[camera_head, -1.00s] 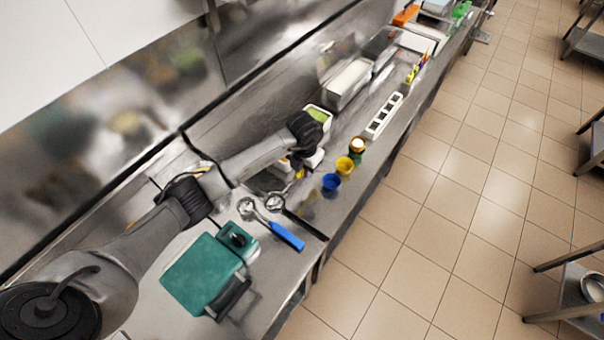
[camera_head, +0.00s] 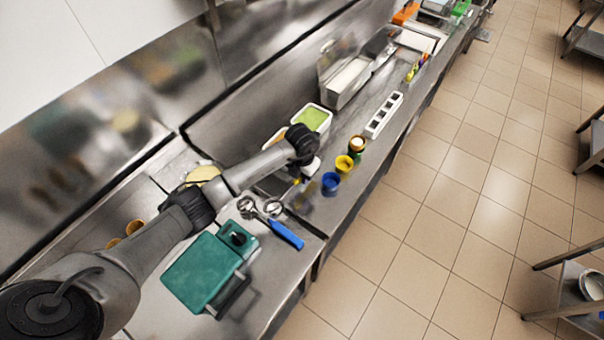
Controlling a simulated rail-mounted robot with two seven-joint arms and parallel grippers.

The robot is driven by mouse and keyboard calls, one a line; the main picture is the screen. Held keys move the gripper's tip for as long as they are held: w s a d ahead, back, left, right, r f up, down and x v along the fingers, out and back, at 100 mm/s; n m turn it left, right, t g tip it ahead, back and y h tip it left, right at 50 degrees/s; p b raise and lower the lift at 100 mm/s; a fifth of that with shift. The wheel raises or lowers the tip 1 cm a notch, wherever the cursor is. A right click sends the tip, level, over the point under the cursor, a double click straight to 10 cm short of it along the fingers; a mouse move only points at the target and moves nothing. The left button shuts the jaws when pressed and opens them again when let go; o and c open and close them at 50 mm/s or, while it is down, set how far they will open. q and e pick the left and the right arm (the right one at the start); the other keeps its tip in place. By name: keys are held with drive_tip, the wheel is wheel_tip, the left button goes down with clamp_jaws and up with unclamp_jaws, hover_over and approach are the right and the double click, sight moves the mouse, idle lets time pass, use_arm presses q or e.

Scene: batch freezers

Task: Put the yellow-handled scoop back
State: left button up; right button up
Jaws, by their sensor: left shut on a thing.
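My left gripper (camera_head: 304,166) is over the counter, left of the coloured cups, with its fingers mostly hidden behind its own wrist. It is shut on the yellow-handled scoop; only a small bit of the yellow handle (camera_head: 297,182) shows below it. A round metal scoop head (camera_head: 272,207) lies in line with that handle, but I cannot clearly see the two join. A blue-handled scoop (camera_head: 286,235) lies on the counter close by, its metal head to the upper left. My right gripper is out of view.
A blue cup (camera_head: 330,183), a yellow cup (camera_head: 344,165) and a white-topped cup (camera_head: 357,144) stand near the front edge. A white rack with holes (camera_head: 384,115) lies beyond. A green-filled tub (camera_head: 314,117) stands behind the gripper. A teal box (camera_head: 202,271) is at the front left.

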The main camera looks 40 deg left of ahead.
use_arm(q)
drive_tip(key=shift+f, duration=0.45)
drive_tip(key=o, duration=0.9)
drive_tip(key=shift+o, duration=0.2)
drive_tip(key=shift+r, duration=0.1)
wheel_tip(320, 180, up, 13)
